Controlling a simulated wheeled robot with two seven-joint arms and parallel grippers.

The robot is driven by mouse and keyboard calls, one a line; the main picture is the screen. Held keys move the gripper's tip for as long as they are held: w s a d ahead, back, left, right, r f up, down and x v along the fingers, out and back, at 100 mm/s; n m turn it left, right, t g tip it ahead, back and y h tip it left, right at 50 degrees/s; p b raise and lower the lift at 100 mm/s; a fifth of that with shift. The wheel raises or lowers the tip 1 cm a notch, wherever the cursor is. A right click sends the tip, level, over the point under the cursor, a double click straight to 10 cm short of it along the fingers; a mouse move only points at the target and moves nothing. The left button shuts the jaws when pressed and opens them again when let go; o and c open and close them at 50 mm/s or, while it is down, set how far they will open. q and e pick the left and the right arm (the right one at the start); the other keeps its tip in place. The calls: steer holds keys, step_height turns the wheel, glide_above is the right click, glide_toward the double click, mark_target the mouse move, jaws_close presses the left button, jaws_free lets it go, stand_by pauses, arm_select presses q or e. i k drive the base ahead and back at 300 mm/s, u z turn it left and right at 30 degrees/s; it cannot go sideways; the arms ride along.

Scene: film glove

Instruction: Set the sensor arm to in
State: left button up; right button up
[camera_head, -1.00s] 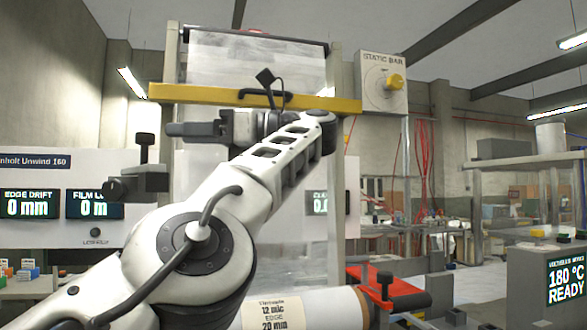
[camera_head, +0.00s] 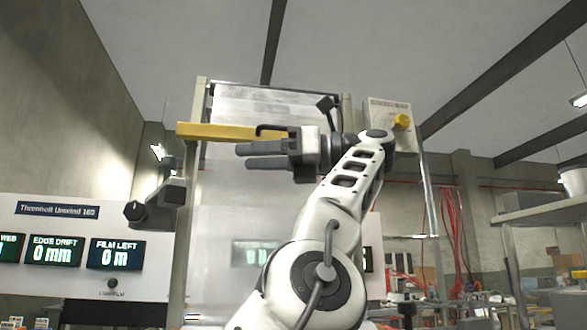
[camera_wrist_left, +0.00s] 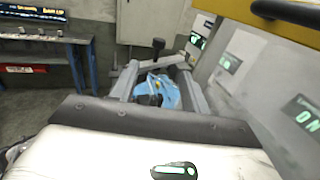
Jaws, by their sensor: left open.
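A dark grey bracket with a black knob (camera_head: 170,190) stands out at the left of the film frame; it looks like the sensor arm, but no label on it is readable. A similar bracket with a black knob (camera_wrist_left: 158,47) shows in the left wrist view; I cannot tell whether it is the same part. My left gripper (camera_head: 242,156) is open and empty. Its fingers point left, just below the yellow bar (camera_head: 210,131) in the picture and right of the bracket, apart from it. The gripper and wrist hide the bar's right part. My right gripper is not in view.
The white panel (camera_head: 60,210) with lit displays stands at the left. A box with a yellow knob (camera_head: 401,122) is at the frame's upper right. Red cables (camera_head: 452,225) hang further right. In the wrist view, a blue bench (camera_wrist_left: 85,60) stands at the left.

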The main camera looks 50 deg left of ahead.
mark_target(163, 187)
steer(key=k, duration=1.5)
